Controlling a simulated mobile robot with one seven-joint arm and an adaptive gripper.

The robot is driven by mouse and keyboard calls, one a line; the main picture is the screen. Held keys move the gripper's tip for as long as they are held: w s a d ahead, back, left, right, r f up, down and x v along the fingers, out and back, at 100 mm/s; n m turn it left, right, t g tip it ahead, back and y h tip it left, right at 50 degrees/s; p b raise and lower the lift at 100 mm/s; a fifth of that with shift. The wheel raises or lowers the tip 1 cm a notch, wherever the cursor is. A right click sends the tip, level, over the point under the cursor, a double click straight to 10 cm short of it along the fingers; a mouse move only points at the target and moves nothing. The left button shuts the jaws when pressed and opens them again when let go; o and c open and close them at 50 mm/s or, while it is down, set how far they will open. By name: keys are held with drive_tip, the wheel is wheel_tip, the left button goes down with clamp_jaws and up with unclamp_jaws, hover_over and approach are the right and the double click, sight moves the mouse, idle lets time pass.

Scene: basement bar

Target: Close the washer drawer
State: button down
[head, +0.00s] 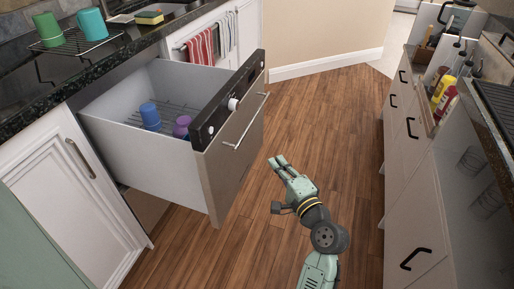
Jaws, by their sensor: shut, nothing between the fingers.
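The washer drawer (230,167) is pulled far out of the left counter. It has a metal front, a black control strip (224,106) with a white knob on top and a bar handle (245,127). A blue cup (150,117) and a purple cup (182,126) stand on the rack inside it. My gripper (277,161) is in the aisle to the right of the drawer front. It appears apart from the drawer, with its fingers shut and nothing between them.
White cabinets with black handles line the right side. A white cabinet door (73,183) is left of the drawer. The dark left countertop (60,84) holds a rack with green and teal cups. The wooden floor (330,115) in the aisle is clear.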

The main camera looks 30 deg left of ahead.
drive_tip(key=s+a+p+x, duration=0.1)
drive_tip(key=s+p+x, duration=0.1)
drive_tip(key=x, duration=1)
drive_tip(key=shift+s+a+p, duration=0.15)
drive_tip(key=shift+a+p, duration=0.4)
drive_tip(key=shift+p, duration=0.15)
drive_tip(key=shift+a, duration=0.1)
